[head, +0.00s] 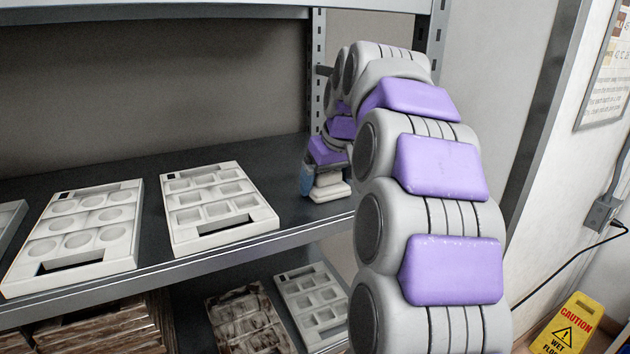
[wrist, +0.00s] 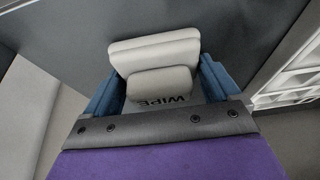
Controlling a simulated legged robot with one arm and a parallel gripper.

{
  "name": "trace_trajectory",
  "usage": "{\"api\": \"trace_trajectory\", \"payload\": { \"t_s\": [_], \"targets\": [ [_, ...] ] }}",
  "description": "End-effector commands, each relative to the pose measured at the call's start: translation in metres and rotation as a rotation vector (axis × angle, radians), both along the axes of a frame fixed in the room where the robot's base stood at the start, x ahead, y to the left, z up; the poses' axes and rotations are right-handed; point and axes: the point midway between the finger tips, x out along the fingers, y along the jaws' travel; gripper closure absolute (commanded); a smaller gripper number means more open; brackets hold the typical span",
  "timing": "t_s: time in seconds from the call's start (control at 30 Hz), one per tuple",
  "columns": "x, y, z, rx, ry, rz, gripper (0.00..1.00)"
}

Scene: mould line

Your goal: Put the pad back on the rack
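The wipe pad (wrist: 160,85) is pale grey, with a broad block and a narrower grip lettered "WIPE". In the wrist view it sits between the blue fingers of my gripper (wrist: 162,90), which appear closed on its grip. In the head view my gripper (head: 322,180) points down at the right end of the dark upper shelf of the rack (head: 150,170). The pad (head: 330,192) shows below the fingers, at or just above the shelf surface; contact with the shelf is unclear. My arm hides part of that corner.
White mould trays (head: 218,205) (head: 80,240) stand on the shelf, left of the gripper. A dirty tray (head: 245,322) and a clean one (head: 315,302) are on the lower level. A rack post (head: 318,60) stands close behind my gripper. A yellow caution sign (head: 570,325) is at lower right.

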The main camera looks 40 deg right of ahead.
Motion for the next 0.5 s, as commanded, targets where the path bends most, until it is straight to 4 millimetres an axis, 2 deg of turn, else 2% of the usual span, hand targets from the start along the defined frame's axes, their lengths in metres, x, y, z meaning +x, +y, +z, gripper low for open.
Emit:
{"api": "trace_trajectory", "payload": {
  "t_s": [0.03, 0.1, 0.23, 0.5],
  "targets": [
    [0.0, -0.001, -0.001, 0.001, 0.0, -0.002, 0.07],
    [0.0, 0.004, 0.0, -0.002, 0.0, -0.001, 0.0],
    [0.002, 0.021, 0.001, -0.012, 0.006, 0.001, 0.0],
    [0.002, 0.036, 0.002, -0.015, 0.008, 0.004, 0.0]
  ]
}}
